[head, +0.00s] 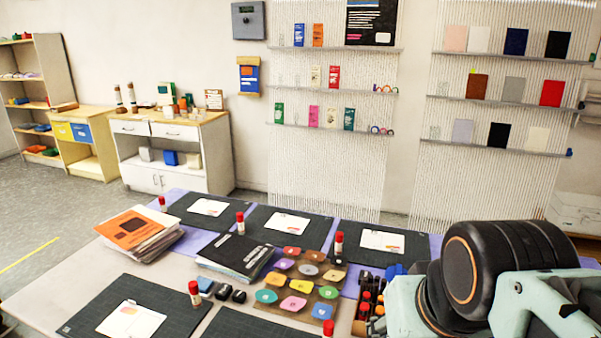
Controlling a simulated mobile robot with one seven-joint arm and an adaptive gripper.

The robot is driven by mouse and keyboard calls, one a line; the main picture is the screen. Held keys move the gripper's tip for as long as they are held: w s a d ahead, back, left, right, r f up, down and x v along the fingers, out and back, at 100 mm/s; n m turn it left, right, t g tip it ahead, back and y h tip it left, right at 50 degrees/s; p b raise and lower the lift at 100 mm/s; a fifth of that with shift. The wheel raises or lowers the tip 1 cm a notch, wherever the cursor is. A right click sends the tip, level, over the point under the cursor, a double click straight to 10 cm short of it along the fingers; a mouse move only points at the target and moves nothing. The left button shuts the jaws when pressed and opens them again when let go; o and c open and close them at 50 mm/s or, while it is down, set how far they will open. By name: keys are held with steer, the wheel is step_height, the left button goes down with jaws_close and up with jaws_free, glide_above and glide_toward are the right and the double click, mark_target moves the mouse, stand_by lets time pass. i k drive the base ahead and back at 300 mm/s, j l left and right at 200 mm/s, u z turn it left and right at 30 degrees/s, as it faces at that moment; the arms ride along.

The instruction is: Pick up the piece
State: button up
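Several small coloured pieces lie in rows on a brown board in the middle of the table. They include a yellow piece (301,286), a teal piece (266,296), a pink piece (293,302), a green piece (328,292), a blue piece (323,310) and an orange piece (334,275). I cannot tell which one is the task's piece. White cards, such as one (382,241) at the back right, lie on dark cutting mats. My arm fills the lower right and hides part of the table. My gripper's fingers are not in view.
Glue sticks with red caps (194,292) stand around the table. A stack of orange-topped sheets (135,229) and a black stack (235,254) lie left of the pieces. A box of glue sticks (365,305) stands beside my arm. Shelves and a cabinet (172,178) stand behind.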

mark_target(273, 279)
steer(key=i+j+z, duration=0.2)
steer(key=j, duration=0.65)
steer(key=j+z, duration=0.25)
steer(key=j, duration=0.6)
